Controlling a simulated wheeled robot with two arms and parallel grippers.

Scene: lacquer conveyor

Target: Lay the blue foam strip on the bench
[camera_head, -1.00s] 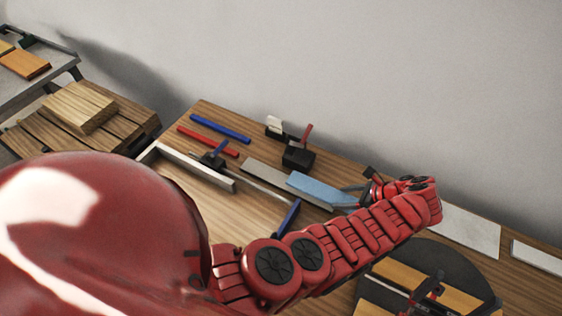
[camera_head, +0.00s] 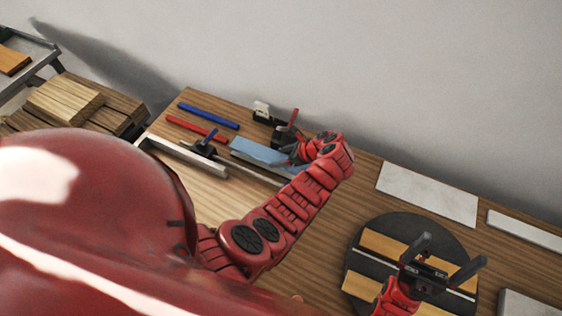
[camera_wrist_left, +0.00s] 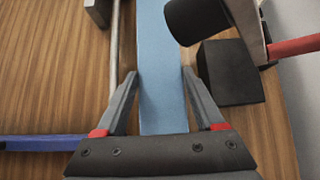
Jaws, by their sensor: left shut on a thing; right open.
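The blue foam strip (camera_head: 256,150) is light blue and flat, lying over the back of the wooden bench (camera_head: 330,225). My left gripper (camera_head: 288,156) is shut on its right end in the head view. In the left wrist view the strip (camera_wrist_left: 162,45) runs lengthwise away between the fingers of this gripper (camera_wrist_left: 160,78). I cannot tell whether the strip touches the bench. My right gripper (camera_head: 450,255) is open and empty above a dark round plate (camera_head: 372,235) at the lower right.
A black block with a red-handled tool (camera_wrist_left: 230,72) stands close to the strip's right side in the wrist view. A thin metal rod (camera_wrist_left: 115,45) runs along its left. Blue (camera_head: 208,115) and red (camera_head: 196,129) bars lie at the back left. A white panel (camera_head: 427,192) lies right.

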